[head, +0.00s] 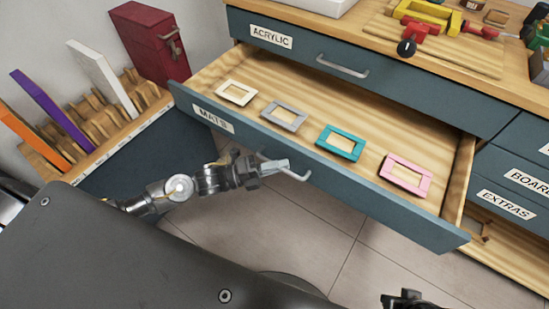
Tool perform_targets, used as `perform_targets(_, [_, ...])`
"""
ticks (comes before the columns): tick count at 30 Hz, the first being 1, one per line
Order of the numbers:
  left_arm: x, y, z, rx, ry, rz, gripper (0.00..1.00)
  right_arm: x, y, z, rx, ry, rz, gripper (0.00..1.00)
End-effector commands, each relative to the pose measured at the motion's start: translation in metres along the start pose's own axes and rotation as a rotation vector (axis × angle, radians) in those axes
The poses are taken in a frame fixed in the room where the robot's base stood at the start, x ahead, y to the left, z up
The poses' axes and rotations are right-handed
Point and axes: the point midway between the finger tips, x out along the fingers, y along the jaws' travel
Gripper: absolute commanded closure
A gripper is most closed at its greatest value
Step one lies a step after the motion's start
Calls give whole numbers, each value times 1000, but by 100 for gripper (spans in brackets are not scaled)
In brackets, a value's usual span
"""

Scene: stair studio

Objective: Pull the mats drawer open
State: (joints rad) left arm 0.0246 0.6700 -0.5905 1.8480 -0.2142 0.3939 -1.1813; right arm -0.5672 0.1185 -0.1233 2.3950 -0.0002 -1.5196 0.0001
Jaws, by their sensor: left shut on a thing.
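The mats drawer (330,180), a blue-grey front with a "MATS" label, stands pulled well out from the cabinet. Its light wood inside shows four-sided frames lying flat: cream (236,92), grey (284,116), teal (340,142) and pink (405,174). My left gripper (280,165) is at the middle of the drawer front, shut on the metal drawer handle (299,176). The fingers hide part of the handle.
The acrylic drawer (385,80) above is shut. The worktop (455,58) holds tools. A red box (148,43) stands at the back left, beside a rack (100,140) of upright boards. Bare tiled floor (390,262) lies in front of the drawer.

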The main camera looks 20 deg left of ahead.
Motion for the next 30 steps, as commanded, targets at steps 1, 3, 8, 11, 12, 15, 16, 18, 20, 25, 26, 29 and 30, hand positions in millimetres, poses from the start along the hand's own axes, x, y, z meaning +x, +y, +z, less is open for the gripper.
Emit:
perform_targets(1, [0, 0, -1, 0, 3, 1, 100, 0, 0, 0, 0, -1, 0, 64])
perform_targets(3, [0, 0, -1, -1, 3, 1, 100, 1, 0, 0, 0, -2, 0, 64])
perform_targets(8, [-1, 0, -1, -1, 3, 1, 100, 1, 0, 0, 0, -1, 0, 64])
perform_targets(11, [-1, 0, -1, -1, 3, 1, 100, 1, 0, 0, 0, -1, 0, 64])
perform_targets(12, [-1, 0, -1, -1, 3, 1, 84, 1, 0, 0, 0, -1, 0, 64])
perform_targets(15, [-1, 0, -1, -1, 2, 1, 80, 1, 0, 0, 0, 0, 0, 64])
perform_targets(16, [-1, 0, -1, -1, 2, 1, 80, 1, 0, 0, 0, 0, 0, 64])
perform_targets(18, [-1, 0, -1, -1, 2, 0, 80, 0, 0, 0, 0, 1, 0, 64])
perform_targets(20, [-1, 0, -1, -1, 2, 0, 80, 0, 0, 0, 0, 1, 0, 64])
perform_targets(25, [-11, 1, -1, 0, 1, 3, 80, 0, 0, 0, 0, 2, 0, 64])
perform_targets(26, [-15, 1, -1, 0, 1, 4, 80, 0, 0, 0, 0, 2, 0, 64])
perform_targets(29, [-34, 1, -1, 0, 1, 6, 80, -1, 0, -1, 0, 5, 0, 64])
perform_targets(30, [-42, 2, -1, -1, 1, 6, 80, -2, 0, -1, 0, 7, 0, 64])
